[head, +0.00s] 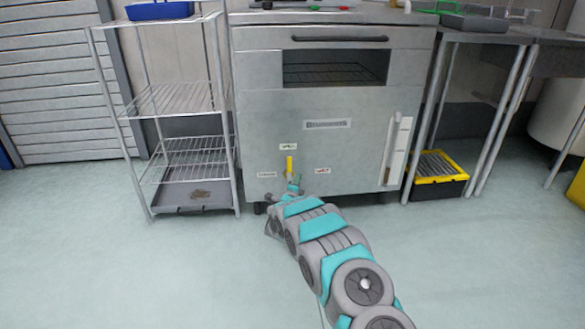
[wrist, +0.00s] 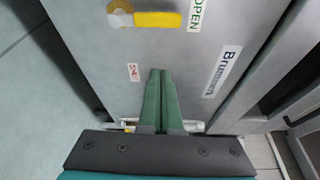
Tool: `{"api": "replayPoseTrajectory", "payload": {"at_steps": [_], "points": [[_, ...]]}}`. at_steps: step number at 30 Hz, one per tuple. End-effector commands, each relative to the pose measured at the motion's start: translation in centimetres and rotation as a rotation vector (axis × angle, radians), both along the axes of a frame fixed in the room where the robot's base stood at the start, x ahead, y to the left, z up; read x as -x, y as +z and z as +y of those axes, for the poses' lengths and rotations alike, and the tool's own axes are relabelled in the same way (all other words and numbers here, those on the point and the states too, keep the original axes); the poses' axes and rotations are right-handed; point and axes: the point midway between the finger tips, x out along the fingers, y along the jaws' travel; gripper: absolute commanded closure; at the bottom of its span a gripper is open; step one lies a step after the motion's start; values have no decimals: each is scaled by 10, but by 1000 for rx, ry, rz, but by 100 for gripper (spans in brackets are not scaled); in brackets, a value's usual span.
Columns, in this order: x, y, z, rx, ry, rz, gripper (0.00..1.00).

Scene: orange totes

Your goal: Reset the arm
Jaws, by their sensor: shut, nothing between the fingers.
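My arm reaches forward across the floor to the lower front of a steel oven (head: 320,105). My gripper (head: 295,183) is close to the oven's front panel, just below a yellow lever handle (head: 289,164). In the wrist view my gripper (wrist: 160,72) has its two green fingers together, with nothing between them. The yellow handle (wrist: 157,19) lies beyond the fingertips there, apart from them, beside an "OPEN" label. I cannot tell whether the fingertips touch the panel.
A wire shelf rack (head: 185,148) stands left of the oven. A steel table (head: 480,36) stands at the right, with a yellow and black crate (head: 440,168) under it. The oven has a long top handle (head: 339,39). The floor at front left and right is clear.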

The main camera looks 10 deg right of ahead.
Motion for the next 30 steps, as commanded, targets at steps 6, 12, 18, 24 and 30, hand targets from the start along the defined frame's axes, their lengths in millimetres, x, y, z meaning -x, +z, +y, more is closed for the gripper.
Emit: {"api": "replayPoseTrajectory", "payload": {"at_steps": [6, 12, 18, 24, 30], "points": [[1, 36, 4, 73, 61, 100, 100], [20, 80, 10, 197, 171, 276, 100], [58, 115, 13, 316, 285, 456, 100], [113, 147, 15, 434, 412, 626, 100], [185, 173, 16, 542, 554, 793, 100]]}}
